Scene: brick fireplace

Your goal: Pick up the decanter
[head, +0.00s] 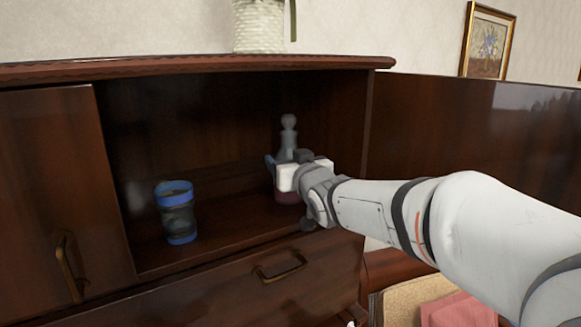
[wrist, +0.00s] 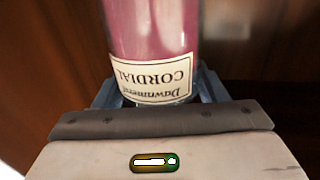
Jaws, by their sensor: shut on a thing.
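The decanter (head: 288,137) stands upright in the open cabinet compartment, with a clear stopper and neck and a dark pink lower part. In the wrist view the decanter (wrist: 150,35) shows pink content and a label reading "CORDIAL", upside down in the picture. My gripper (head: 284,172) reaches in from the right and is shut on the decanter around its body. In the wrist view the blue-grey fingers of my gripper (wrist: 155,92) sit on both sides of it. Whether its base touches the shelf cannot be told; my gripper hides part of it.
A dark tumbler with blue bands (head: 178,212) stands on the shelf to the left. The cabinet's left door (head: 60,190) and a drawer (head: 280,290) with handles flank the opening. A woven basket (head: 258,25) sits on the cabinet top (head: 180,66). The shelf between tumbler and decanter is clear.

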